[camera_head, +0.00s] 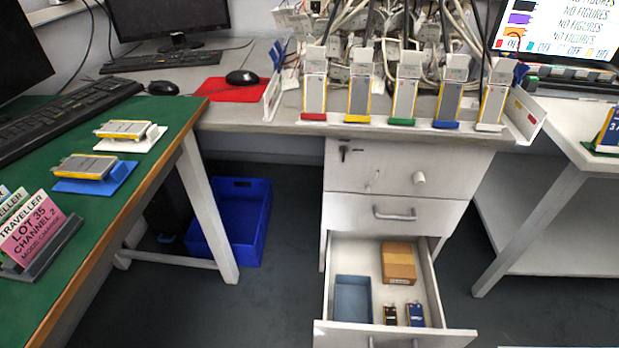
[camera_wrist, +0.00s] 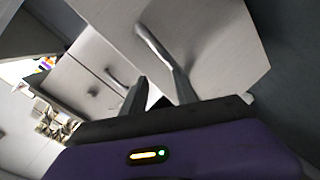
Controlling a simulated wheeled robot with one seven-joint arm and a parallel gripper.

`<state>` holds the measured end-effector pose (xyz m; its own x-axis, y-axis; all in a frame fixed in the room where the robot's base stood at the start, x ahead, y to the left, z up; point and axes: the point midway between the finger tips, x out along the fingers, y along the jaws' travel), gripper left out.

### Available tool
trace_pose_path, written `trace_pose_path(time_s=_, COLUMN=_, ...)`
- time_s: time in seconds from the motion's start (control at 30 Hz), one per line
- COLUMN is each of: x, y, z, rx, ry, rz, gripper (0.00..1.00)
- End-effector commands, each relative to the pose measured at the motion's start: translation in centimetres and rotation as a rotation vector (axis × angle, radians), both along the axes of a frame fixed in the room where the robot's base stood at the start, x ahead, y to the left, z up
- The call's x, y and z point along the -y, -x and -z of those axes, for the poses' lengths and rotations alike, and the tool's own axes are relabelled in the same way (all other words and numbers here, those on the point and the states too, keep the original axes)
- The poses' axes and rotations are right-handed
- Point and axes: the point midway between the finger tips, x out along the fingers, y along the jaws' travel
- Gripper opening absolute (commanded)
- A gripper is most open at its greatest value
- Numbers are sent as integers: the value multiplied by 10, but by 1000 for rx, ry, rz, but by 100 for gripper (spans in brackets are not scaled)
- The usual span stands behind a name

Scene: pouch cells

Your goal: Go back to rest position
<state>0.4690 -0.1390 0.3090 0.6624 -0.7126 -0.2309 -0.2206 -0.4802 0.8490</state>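My gripper (camera_wrist: 161,76) shows in the wrist view with its two fingers apart and nothing between them. It is close to the front of the pulled-out bottom drawer (camera_wrist: 215,45). The drawer's handle (camera_wrist: 152,44) lies just past the fingertips, its near end by the right finger; I cannot tell whether they touch. In the head view the gripper is out of sight. There the open drawer (camera_head: 341,335) holds a blue tray (camera_head: 353,298), a brown box (camera_head: 398,262) and two small cells (camera_head: 415,314).
The drawer cabinet (camera_head: 360,170) stands under a grey bench carrying several pouch cells in coloured stands. A green table (camera_head: 150,175) is at left, a blue crate (camera_head: 240,215) on the floor and a white table (camera_head: 560,135) at right. Floor right of the drawer is clear.

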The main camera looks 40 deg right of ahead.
Motion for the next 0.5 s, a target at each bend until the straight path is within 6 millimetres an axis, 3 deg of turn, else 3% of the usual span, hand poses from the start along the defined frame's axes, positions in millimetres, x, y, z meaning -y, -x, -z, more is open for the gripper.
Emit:
trace_pose_path(time_s=0.27, x=-24, y=-26, z=-91, rx=339, ry=-374, rz=-63, gripper=35)
trace_pose_path(time_s=0.5, x=-64, y=-30, z=-194, rx=501, ry=-694, rz=-169, gripper=35)
